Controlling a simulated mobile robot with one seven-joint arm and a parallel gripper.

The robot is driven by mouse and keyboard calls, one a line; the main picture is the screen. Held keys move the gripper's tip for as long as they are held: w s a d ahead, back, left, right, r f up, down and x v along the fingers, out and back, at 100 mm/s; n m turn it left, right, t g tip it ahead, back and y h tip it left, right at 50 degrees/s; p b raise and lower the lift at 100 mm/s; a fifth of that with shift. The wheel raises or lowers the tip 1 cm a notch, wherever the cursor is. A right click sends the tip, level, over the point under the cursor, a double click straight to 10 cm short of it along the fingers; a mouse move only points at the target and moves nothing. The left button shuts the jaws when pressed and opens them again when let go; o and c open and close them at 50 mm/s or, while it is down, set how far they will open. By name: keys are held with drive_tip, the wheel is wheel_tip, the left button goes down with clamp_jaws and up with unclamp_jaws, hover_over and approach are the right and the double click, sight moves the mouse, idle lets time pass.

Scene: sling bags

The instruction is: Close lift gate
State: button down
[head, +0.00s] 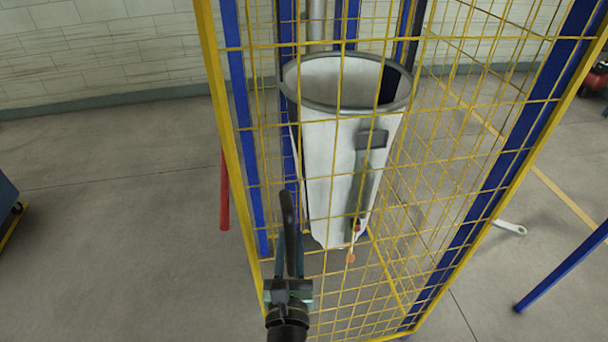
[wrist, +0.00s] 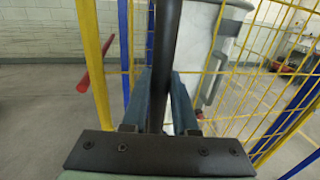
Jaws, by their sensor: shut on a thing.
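The lift gate (head: 333,187) is a yellow wire-mesh panel in a yellow frame, across the middle of the head view. Whether it is fully closed cannot be told. A dark upright handle bar (head: 289,222) stands at its lower left. My gripper (head: 290,250) is shut on this handle. In the wrist view the dark handle (wrist: 167,55) runs up between the two blue-grey fingers of my gripper (wrist: 166,92), beside the yellow frame post (wrist: 94,60). The fingers hide part of the handle, and its fixing to the gate cannot be made out.
A white sling bag (head: 335,155) with a grey rim hangs behind the mesh. Blue posts (head: 243,130) stand at the sides. A red bar (head: 224,190) is left of the frame. A blue bar (head: 565,268) is at lower right. The floor at left is mostly clear.

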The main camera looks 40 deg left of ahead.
drive_tip(key=shift+s+a, duration=0.35)
drive_tip(key=shift+s, duration=0.1)
drive_tip(key=c, duration=0.7)
unclamp_jaws()
drive_tip(key=shift+s+a, duration=0.1)
drive_tip(key=shift+s, duration=0.05)
drive_tip(key=b+v, duration=0.4)
drive_tip(key=v, duration=0.9)
